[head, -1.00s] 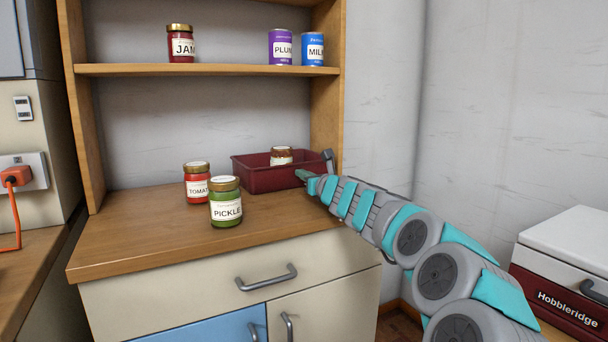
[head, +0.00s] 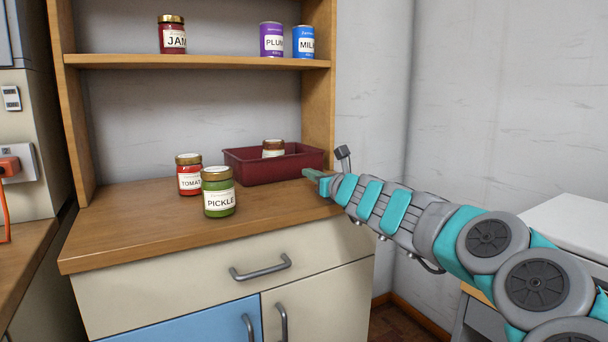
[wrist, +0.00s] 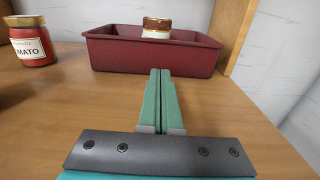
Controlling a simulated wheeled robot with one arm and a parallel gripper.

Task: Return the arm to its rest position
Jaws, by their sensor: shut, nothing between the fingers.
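My gripper (head: 316,178) reaches in from the right at the end of my grey and teal arm. It is over the wooden counter, in front of the right end of a dark red tub (head: 246,171). In the wrist view my gripper (wrist: 160,75) has its two teal fingers together with nothing between them, pointing at the tub (wrist: 115,55). A jar with a brown lid and white label (head: 273,149) stands in the tub; its lower part is hidden by the tub's wall. It also shows in the wrist view (wrist: 156,29).
A tomato jar (head: 190,177) and a pickle jar (head: 219,196) stand on the counter (head: 150,225) left of the tub. A jam jar (head: 172,36), a purple can (head: 271,40) and a blue can (head: 303,43) stand on the shelf. A white-topped box (head: 575,225) is at right.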

